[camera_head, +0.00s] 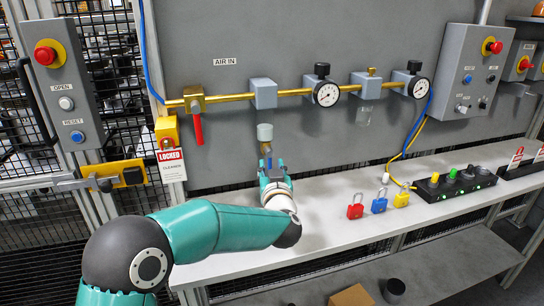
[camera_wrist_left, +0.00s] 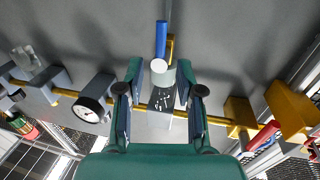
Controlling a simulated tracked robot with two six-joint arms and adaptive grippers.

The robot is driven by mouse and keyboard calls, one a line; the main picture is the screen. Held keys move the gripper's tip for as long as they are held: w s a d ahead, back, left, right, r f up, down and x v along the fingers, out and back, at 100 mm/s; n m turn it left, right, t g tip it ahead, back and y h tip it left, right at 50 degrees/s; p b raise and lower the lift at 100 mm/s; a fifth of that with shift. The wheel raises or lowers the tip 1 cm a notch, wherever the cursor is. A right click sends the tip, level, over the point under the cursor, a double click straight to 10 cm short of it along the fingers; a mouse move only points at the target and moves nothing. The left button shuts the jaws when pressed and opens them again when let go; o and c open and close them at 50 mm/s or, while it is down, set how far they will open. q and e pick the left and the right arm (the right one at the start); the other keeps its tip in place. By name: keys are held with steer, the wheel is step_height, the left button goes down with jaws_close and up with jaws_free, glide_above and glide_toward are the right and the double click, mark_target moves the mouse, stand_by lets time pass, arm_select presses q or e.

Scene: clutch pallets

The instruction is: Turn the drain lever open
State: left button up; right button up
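The drain lever (camera_head: 267,149) is a small blue bar under the pale filter bowl (camera_head: 264,131), which hangs below a grey block (camera_head: 263,93) on the brass air line. In the left wrist view the blue lever (camera_wrist_left: 161,40) hangs straight, beside a thin brass piece, past the pale bowl (camera_wrist_left: 158,74). My left gripper (camera_head: 271,167) is just below and in front of the lever in the head view. In the left wrist view my left gripper (camera_wrist_left: 160,84) is open, its fingers apart with nothing held. Contact with the lever cannot be told. My right gripper is not in view.
A red-handled valve (camera_head: 197,127) is left on the air line and a pressure gauge (camera_head: 326,94) right. Below is a pale bench (camera_head: 320,228) with red (camera_head: 355,211), blue (camera_head: 379,205) and yellow (camera_head: 402,199) padlocks. The bench front is clear.

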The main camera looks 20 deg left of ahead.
mark_target(270, 159)
arm_select(q)
steer(key=shift+p+x, duration=0.35)
steer(key=shift+x, duration=1.8)
jaws_close()
steer(key=shift+d, duration=0.1)
